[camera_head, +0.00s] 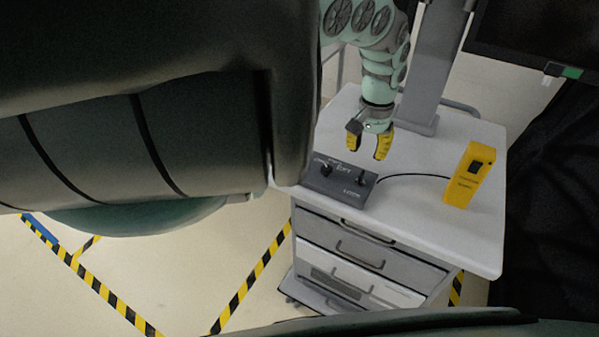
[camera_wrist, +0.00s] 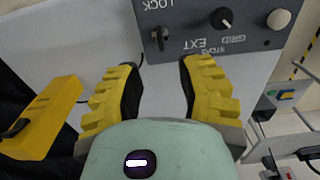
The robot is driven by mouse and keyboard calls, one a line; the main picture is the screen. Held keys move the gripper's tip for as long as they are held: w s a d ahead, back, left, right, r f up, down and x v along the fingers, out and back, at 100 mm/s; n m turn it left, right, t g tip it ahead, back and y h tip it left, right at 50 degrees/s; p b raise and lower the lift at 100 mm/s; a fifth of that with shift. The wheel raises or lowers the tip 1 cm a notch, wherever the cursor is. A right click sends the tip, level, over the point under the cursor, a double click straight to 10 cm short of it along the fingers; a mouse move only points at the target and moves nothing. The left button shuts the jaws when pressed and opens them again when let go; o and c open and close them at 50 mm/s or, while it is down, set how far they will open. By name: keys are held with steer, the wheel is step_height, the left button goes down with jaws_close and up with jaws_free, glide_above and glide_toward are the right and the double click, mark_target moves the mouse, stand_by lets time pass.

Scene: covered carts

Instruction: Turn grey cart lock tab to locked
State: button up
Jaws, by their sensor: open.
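A dark grey control box (camera_head: 338,187) sits on the grey cart's white top, near its left front edge. It also shows in the wrist view (camera_wrist: 200,42), with "LOCK" and "EXT" lettering. The small dark lock tab (camera_wrist: 161,38) stands on the box beneath the "LOCK" lettering in the wrist view. In the head view the tab (camera_head: 362,178) is small, and its exact setting is hard to tell. My gripper (camera_head: 368,146) is open, yellow-fingered and empty, above and behind the box. In the wrist view its fingers (camera_wrist: 158,74) are spread either side of the tab's line, apart from it.
A yellow box (camera_head: 469,175) with a black switch stands on the right of the cart top (camera_head: 430,225), cabled to the grey box. A round knob (camera_wrist: 223,18) and white button (camera_wrist: 279,19) share the control box. A grey column (camera_head: 428,80) rises behind.

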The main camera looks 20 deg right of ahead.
mark_target(362, 173)
step_height(362, 173, down, 7)
steer(key=shift+s+r, duration=0.1)
steer(key=shift+r, duration=0.05)
steer(key=shift+d+f, duration=0.1)
steer(key=shift+f, duration=1.15)
steer(key=shift+o, duration=0.4)
jaws_close()
